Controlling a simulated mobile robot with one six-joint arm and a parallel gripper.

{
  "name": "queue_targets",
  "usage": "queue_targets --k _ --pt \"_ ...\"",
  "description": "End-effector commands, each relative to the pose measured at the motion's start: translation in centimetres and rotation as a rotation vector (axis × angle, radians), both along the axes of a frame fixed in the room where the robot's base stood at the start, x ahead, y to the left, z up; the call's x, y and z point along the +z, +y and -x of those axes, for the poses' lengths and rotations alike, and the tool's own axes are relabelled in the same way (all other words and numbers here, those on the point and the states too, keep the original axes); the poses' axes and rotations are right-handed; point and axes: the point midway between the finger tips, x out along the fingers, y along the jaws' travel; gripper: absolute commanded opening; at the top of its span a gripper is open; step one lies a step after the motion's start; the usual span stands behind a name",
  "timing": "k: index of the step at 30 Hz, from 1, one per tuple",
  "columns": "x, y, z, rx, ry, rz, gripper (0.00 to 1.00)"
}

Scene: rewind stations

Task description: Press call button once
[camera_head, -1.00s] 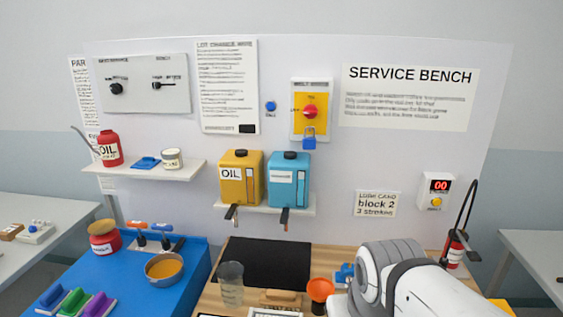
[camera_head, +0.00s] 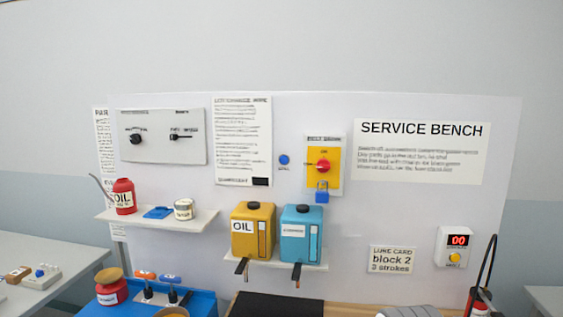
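Only a grey-white piece of my arm shows at the bottom edge, right of the middle. My gripper is out of view, so its opening and its distance from the button cannot be seen.
A blue padlock (camera_head: 322,192) hangs on the yellow plate (camera_head: 323,179). A yellow oil container (camera_head: 253,231) and a blue container (camera_head: 301,234) stand on a shelf below the button. The panel around the button is clear.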

Motion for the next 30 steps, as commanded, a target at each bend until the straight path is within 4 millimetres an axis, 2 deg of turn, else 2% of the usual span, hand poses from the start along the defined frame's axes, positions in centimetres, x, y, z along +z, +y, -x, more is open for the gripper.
queue_targets --k 2,21,30 --pt "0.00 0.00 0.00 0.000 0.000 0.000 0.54" --pt "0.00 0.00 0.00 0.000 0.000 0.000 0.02" --pt "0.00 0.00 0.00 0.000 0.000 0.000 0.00"
